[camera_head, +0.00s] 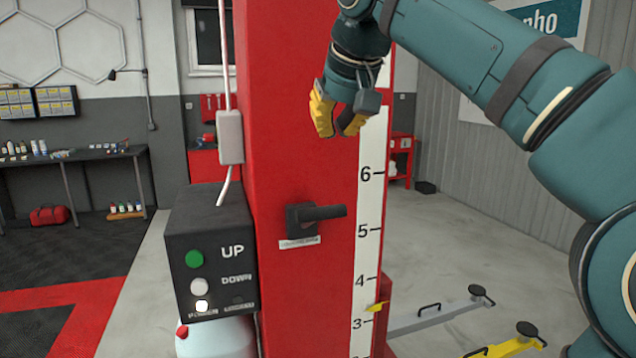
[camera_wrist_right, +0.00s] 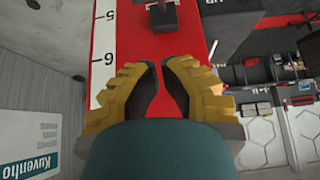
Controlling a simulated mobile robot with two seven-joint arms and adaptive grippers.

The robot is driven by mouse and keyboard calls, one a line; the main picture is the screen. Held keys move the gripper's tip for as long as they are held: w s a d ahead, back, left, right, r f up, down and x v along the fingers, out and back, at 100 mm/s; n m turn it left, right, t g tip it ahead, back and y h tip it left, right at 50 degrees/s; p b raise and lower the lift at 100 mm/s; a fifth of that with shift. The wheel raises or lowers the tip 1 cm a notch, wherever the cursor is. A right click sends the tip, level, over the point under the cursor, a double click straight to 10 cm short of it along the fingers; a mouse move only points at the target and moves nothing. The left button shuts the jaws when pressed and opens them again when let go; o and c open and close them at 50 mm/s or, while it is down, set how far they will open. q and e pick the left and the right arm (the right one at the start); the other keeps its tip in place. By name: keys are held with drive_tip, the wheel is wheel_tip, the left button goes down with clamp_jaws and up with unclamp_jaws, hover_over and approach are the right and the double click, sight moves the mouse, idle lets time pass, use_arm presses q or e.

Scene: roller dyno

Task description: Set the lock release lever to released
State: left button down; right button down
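The lock release lever (camera_head: 326,212) is a black handle on a square black base on the front of the red lift column (camera_head: 290,110). Its handle lies nearly level and points right, above a small label too small to read. It also shows, partly cut off, at the top of the right wrist view (camera_wrist_right: 163,14). My right gripper (camera_head: 338,132) has yellow fingers and hangs above the lever, clear of it. In the right wrist view its fingers (camera_wrist_right: 160,66) are apart with a narrow gap, and nothing is between them. My left gripper is out of view.
A black control box (camera_head: 212,250) with UP and DOWN buttons stands left of the lever, beside the column. A white numbered scale (camera_head: 366,230) runs down the column's right side, with a yellow pointer (camera_head: 377,307). Lift arms (camera_head: 440,312) extend low at right.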

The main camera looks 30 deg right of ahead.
drive_tip(key=b, duration=0.2)
hover_over(312, 219)
drive_tip(key=w+d, duration=0.2)
drive_tip(key=d, duration=0.1)
drive_tip(key=f, duration=0.8)
drive_tip(key=shift+s+d+f, duration=0.15)
drive_tip(key=shift+d+f, duration=0.05)
drive_tip(key=shift+f, duration=0.15)
drive_tip(key=shift+s+f+b, duration=0.2)
drive_tip(key=shift+f+b, duration=0.35)
drive_tip(key=shift+f, duration=0.6)
drive_tip(key=shift+s+a+f, duration=0.1)
drive_tip(key=shift+s+f, duration=0.15)
drive_tip(key=shift+f, duration=0.45)
